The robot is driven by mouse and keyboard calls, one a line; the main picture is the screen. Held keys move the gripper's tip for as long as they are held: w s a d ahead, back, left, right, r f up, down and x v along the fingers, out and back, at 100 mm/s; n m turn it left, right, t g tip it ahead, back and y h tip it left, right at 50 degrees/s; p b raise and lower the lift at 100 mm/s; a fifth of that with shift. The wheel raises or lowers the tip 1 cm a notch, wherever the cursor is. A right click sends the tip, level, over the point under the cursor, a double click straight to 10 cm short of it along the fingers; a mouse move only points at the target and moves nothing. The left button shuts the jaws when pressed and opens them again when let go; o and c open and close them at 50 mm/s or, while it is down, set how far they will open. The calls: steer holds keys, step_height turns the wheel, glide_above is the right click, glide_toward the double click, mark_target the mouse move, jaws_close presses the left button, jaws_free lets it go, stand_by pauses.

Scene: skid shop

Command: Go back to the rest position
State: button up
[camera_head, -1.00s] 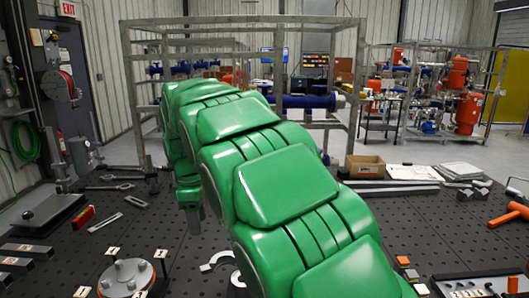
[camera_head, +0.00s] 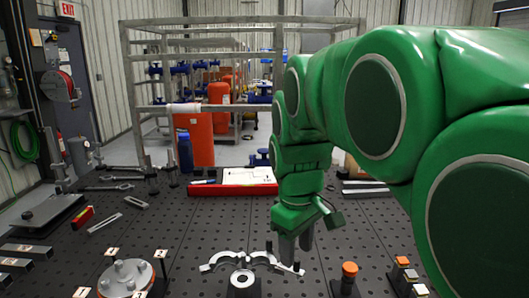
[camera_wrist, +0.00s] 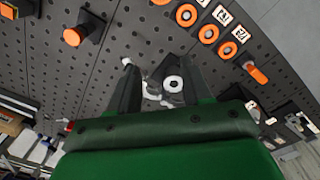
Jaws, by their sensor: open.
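My green arm comes in from the right side of the head view. My gripper (camera_head: 295,246) points down over the dark perforated table (camera_head: 190,225), behind and to the right of a silver curved clamp piece (camera_head: 232,256). The fingers are apart with nothing between them in the head view. In the wrist view my gripper (camera_wrist: 157,68) also shows two spread dark fingers. A pale ring (camera_wrist: 172,83) shows in the gap beyond them, on the table side. Whether a fingertip touches the clamp piece is unclear.
A black block with a ring (camera_head: 243,281) and an orange-capped post (camera_head: 349,270) stand in front. A round flange (camera_head: 127,278) is at front left. A red-edged tray (camera_head: 230,189) and blue bottle (camera_head: 185,152) stand at the back.

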steer(key=s+d+f+m, duration=0.3)
steer(key=s, duration=0.4)
steer(key=s+d+f+m+g, duration=0.1)
steer(key=s+d+f+m, duration=0.2)
steer(key=s, duration=0.5)
steer(key=s+d+f+m+g, duration=0.1)
steer(key=s+d+f+m, duration=0.1)
steer(key=s+f, duration=0.3)
steer(key=s, duration=0.2)
steer(key=shift+s+d+m, duration=0.35)
steer(key=shift+d+m, duration=0.05)
steer(key=shift+w, duration=0.1)
